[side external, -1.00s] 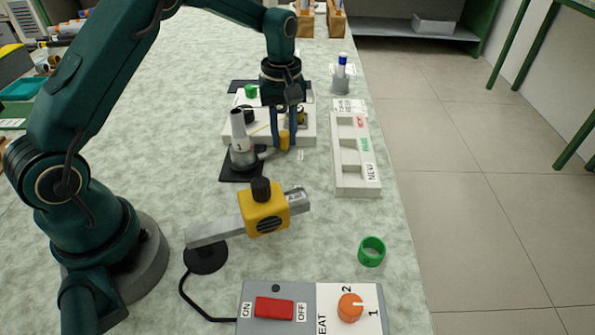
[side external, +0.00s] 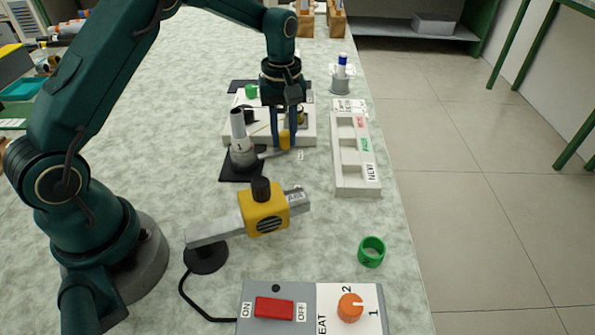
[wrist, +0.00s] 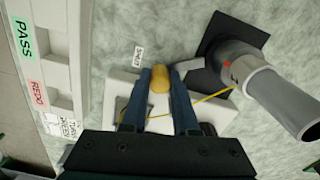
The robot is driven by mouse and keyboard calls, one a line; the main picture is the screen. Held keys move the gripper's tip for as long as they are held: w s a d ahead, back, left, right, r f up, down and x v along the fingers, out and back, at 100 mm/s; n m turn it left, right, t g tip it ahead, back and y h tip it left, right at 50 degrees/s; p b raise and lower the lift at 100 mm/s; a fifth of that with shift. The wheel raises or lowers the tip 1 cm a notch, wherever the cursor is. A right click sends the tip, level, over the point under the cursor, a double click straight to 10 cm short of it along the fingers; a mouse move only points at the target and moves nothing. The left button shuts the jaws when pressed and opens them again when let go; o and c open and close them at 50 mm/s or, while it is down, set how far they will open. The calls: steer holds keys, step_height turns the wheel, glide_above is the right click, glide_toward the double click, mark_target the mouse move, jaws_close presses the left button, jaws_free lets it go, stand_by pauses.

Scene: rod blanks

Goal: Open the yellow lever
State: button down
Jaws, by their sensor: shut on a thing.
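The yellow lever (side external: 284,139) sits at the end of a thin arm that reaches out from the grey clamp holder (side external: 243,157) labelled 1. The holder grips a grey rod (side external: 238,124) standing up and slightly tilted, on a black mat (side external: 228,172). My gripper (side external: 284,141) is shut on the lever, with a blue finger on each side. In the wrist view the yellow lever (wrist: 160,80) shows between the two blue fingers (wrist: 160,88), and the holder (wrist: 235,62) is to the right. The fingers hide part of the lever.
A white tray (side external: 342,187) with labelled compartments lies to the right. A white fixture (side external: 310,132) stands behind my gripper. Nearer are a yellow heater block (side external: 262,212), a green ring (side external: 371,252) and a switch box (side external: 250,310). The table's right edge is beyond the tray.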

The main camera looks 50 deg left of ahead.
steer(key=shift+r, duration=0.1)
steer(key=d+m, duration=0.1)
steer(key=s+d+m, duration=0.1)
steer(key=m, duration=0.1)
steer(key=shift+d, duration=0.15)
steer(key=d+m, duration=0.1)
steer(key=s+m, duration=0.1)
steer(key=shift+s+d+m, duration=0.1)
steer(key=shift+d+m, duration=0.25)
steer(key=shift+m, duration=0.05)
steer(key=s+m, duration=0.1)
steer(key=s+d+m, duration=0.1)
steer(key=m, duration=0.1)
steer(key=shift+d, duration=0.25)
steer(key=shift+s+d+m, duration=0.2)
steer(key=shift+s+m, duration=0.25)
steer(key=shift+m, duration=0.3)
steer(key=shift+s+d+m, duration=0.2)
steer(key=shift+s+m, duration=0.25)
steer(key=shift+m, duration=0.3)
steer(key=c, duration=0.7)
jaws_free()
